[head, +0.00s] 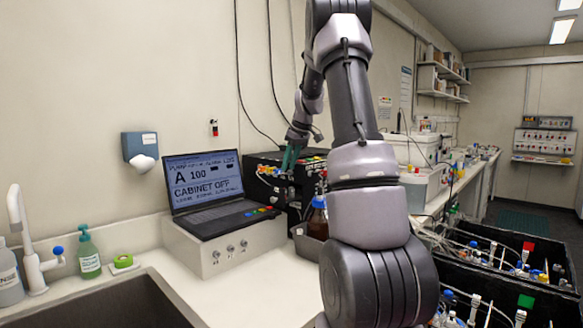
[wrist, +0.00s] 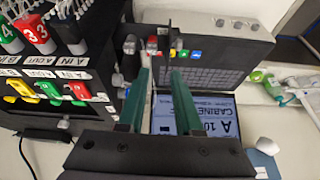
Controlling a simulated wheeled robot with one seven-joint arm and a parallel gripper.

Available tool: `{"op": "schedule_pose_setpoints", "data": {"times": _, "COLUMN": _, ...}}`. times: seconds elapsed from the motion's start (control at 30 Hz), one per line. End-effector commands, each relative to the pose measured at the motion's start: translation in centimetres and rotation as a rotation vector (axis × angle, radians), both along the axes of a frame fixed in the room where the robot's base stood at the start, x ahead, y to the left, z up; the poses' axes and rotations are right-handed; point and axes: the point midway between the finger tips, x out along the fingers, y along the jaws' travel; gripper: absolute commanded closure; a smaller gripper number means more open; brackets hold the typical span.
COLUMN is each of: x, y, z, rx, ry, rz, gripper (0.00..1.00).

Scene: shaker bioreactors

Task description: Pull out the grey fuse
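My gripper (wrist: 160,75) has two green fingers, apart with nothing visible between them. In the head view my gripper (head: 290,157) is at the upper front of the black cabinet (head: 262,160). In the wrist view a small grey piece (wrist: 152,46) with some red sits just beyond the fingertips at the cabinet's edge. Another grey piece (wrist: 130,46) is to its left, beyond the left finger. Either could be the grey fuse; I cannot tell which. The fuse cannot be made out in the head view.
Red and green plugs (wrist: 35,30) and coloured connectors with cables fill the cabinet face. The laptop (head: 215,185) reads "CABINET OFF" and stands on a white box (head: 222,250) beside the cabinet. A brown bottle (head: 318,218) stands in front. A sink (head: 115,305) is at front left.

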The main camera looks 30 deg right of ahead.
Motion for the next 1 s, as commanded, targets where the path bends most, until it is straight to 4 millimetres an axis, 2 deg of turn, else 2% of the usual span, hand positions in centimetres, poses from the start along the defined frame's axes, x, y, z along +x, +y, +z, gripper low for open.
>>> {"op": "schedule_pose_setpoints", "data": {"times": 0.1, "x": 1.1, "y": -1.2, "z": -1.3, "rx": -0.011, "ry": 0.006, "rz": 0.025, "gripper": 0.66}}
{"op": "schedule_pose_setpoints", "data": {"times": 0.2, "x": 1.4, "y": -1.4, "z": -2.0, "rx": -0.014, "ry": 0.007, "rz": 0.034, "gripper": 0.66}}
{"op": "schedule_pose_setpoints", "data": {"times": 0.37, "x": 2.0, "y": -1.1, "z": -3.8, "rx": -0.014, "ry": 0.009, "rz": 0.036, "gripper": 0.66}}
{"op": "schedule_pose_setpoints", "data": {"times": 0.73, "x": 4.3, "y": -0.2, "z": -9.7, "rx": -0.014, "ry": 0.009, "rz": 0.035, "gripper": 0.66}}
{"op": "schedule_pose_setpoints", "data": {"times": 1.0, "x": 5.1, "y": 0.0, "z": -11.4, "rx": -0.015, "ry": 0.005, "rz": 0.034, "gripper": 0.66}}
